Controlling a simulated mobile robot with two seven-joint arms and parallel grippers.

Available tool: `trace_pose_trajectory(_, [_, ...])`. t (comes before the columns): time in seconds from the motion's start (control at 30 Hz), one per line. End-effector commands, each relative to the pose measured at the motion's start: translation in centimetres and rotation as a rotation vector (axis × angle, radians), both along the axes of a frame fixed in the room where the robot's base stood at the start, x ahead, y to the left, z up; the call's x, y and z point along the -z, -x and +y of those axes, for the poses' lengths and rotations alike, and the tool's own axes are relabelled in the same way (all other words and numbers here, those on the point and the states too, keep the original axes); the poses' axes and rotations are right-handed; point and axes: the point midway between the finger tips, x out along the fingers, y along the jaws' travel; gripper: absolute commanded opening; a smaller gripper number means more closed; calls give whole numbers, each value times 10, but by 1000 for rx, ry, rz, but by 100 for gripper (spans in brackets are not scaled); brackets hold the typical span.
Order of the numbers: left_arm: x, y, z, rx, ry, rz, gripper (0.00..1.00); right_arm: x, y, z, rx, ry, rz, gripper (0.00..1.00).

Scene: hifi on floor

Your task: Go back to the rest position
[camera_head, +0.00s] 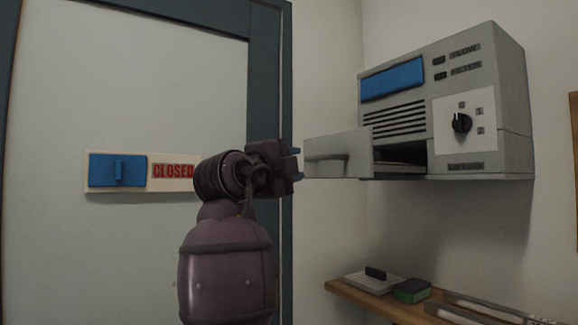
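My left gripper (297,164) is in the middle of the view, its arm rising from below, left of centre. Its blue-tipped fingers point right and look apart, with nothing seen between them. They are close to the left edge of a pulled-out grey drawer (338,154); I cannot tell whether they touch it. The drawer belongs to a grey wall unit (510,90) with a blue panel, a vent and a black knob (461,123). My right gripper is not in view.
A pale door (120,80) with a dark frame (268,70) stands at left, bearing a blue slider (117,170) and a red "CLOSED" sign (172,171), partly hidden by my arm. A wooden shelf (345,292) at lower right holds a grey object (368,283) and a green-black block (412,291).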

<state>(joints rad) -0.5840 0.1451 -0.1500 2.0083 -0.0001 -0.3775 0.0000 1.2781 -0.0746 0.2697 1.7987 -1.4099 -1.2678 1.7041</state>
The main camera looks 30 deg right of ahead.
Motion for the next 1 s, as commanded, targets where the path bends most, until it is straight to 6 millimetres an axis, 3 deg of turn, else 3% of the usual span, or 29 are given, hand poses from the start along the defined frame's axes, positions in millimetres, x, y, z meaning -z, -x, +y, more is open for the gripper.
trace_pose_trajectory(0.37, [2, 5, 0, -4, 1, 10, 68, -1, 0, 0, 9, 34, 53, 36])
trace_pose_trajectory(0.57, [3, 7, 1, -5, 2, 13, 68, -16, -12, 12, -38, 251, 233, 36])
trace_pose_trajectory(0.8, [3, 7, 1, -5, 2, 13, 68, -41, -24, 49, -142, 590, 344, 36])
trace_pose_trajectory(0.93, [3, 7, 1, -5, 2, 13, 68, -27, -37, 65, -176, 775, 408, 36])
trace_pose_trajectory(1.0, [4, 7, 1, -5, 2, 13, 68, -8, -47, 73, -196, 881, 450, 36])
